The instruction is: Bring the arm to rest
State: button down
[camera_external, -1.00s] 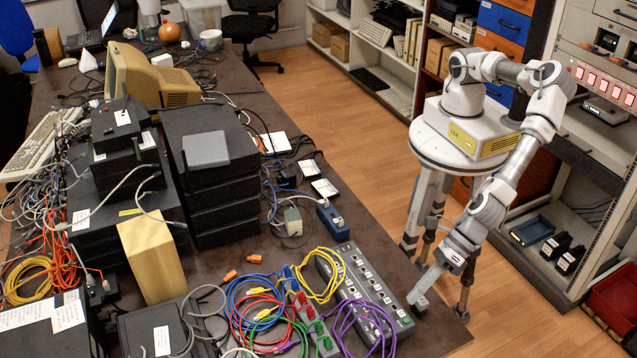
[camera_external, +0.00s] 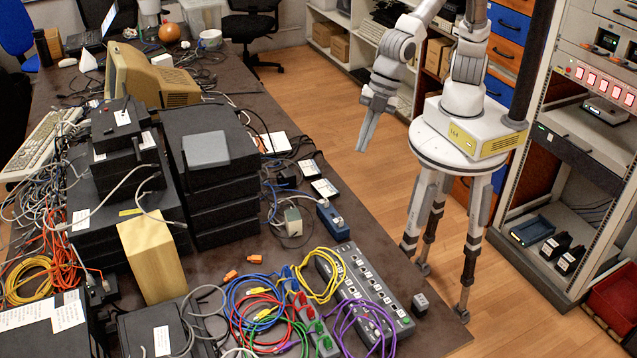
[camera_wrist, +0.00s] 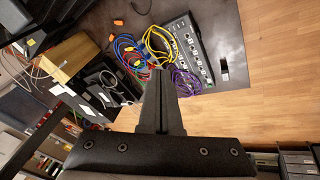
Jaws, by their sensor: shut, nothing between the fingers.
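My gripper (camera_external: 362,147) hangs in the air over the floor, to the right of the table (camera_external: 270,103), with its fingers pointing down. The fingers are together and hold nothing. In the wrist view the shut fingers (camera_wrist: 159,85) stand in the middle, with the table behind them. My arm is folded up above its white round base, and its upper part runs out of the top of the external view. A small black block (camera_external: 420,304) stands on the table's right edge, apart from my gripper; it also shows in the wrist view (camera_wrist: 224,69).
A power strip (camera_external: 372,290) and coiled blue, red, yellow and purple cables (camera_external: 262,305) lie near the table's front right. Stacked black boxes (camera_external: 215,180) stand to the left. Shelves (camera_external: 375,60) and an equipment rack (camera_external: 590,160) stand behind. Wooden floor (camera_external: 330,110) lies open below my gripper.

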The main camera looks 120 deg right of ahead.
jog(key=s+d+r+m, duration=0.5)
jog(key=s+d, duration=0.3)
jog(key=s, duration=0.3)
jog(key=s+d+r+m+t+h, duration=0.1)
jog(key=s+d+r+m, duration=0.4)
jog(key=s+d, duration=0.3)
jog(key=s+m, duration=0.1)
jog(key=s, duration=0.3)
jog(key=shift+s+d+r, duration=0.15)
jog(key=shift+s+d, duration=0.1)
jog(key=shift+d, duration=0.1)
